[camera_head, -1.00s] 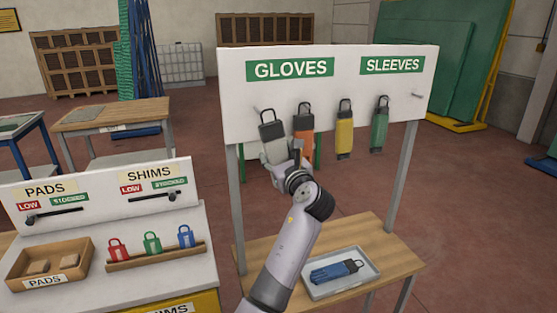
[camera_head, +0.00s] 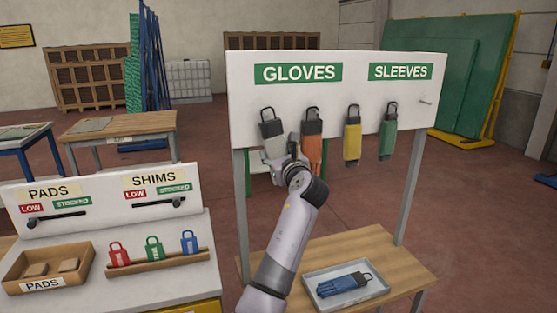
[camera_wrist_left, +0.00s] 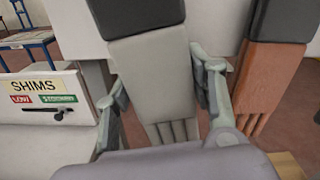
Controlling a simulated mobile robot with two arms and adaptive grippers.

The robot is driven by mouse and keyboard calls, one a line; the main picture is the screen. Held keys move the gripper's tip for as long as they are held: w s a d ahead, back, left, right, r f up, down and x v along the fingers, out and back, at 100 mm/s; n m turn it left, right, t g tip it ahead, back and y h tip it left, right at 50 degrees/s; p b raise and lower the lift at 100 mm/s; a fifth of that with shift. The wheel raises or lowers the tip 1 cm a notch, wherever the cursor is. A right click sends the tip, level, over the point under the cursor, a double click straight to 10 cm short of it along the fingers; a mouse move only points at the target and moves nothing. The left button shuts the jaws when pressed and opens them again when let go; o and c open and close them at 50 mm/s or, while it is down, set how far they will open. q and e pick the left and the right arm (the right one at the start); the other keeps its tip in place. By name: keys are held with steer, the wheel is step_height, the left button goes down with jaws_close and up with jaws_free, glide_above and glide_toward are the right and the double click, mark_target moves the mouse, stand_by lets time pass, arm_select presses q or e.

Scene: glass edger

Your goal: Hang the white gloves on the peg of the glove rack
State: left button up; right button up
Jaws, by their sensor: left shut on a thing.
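The white gloves (camera_head: 272,129), pale grey-white with a dark cuff and a dark loop on top, hang upright in front of the left end of the glove rack (camera_head: 340,72). My left gripper (camera_head: 273,151) is shut on them below the cuff. In the left wrist view the white gloves (camera_wrist_left: 155,85) stand between the two fingers of the left gripper (camera_wrist_left: 162,97). The loop is in front of the board where the leftmost peg is. The peg is not clearly visible, and I cannot tell whether the loop is around it. My right gripper is not in view.
Orange gloves (camera_head: 312,140) hang close to the right of the white ones, also in the left wrist view (camera_wrist_left: 272,80). Yellow (camera_head: 352,138) and green (camera_head: 388,135) items hang further right. A bare peg (camera_head: 426,100) is at the right end. A tray (camera_head: 375,293) holds blue gloves.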

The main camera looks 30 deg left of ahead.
arm_select(q)
steer(key=shift+w+a+f, duration=0.15)
steer(key=shift+w+a, duration=0.15)
steer(key=shift+a, duration=0.1)
steer(key=shift+w+a+f, duration=0.1)
steer(key=shift+w+a, duration=0.2)
steer(key=shift+s+p, duration=0.1)
steer(key=shift+p, duration=0.25)
steer(key=shift+f, duration=0.15)
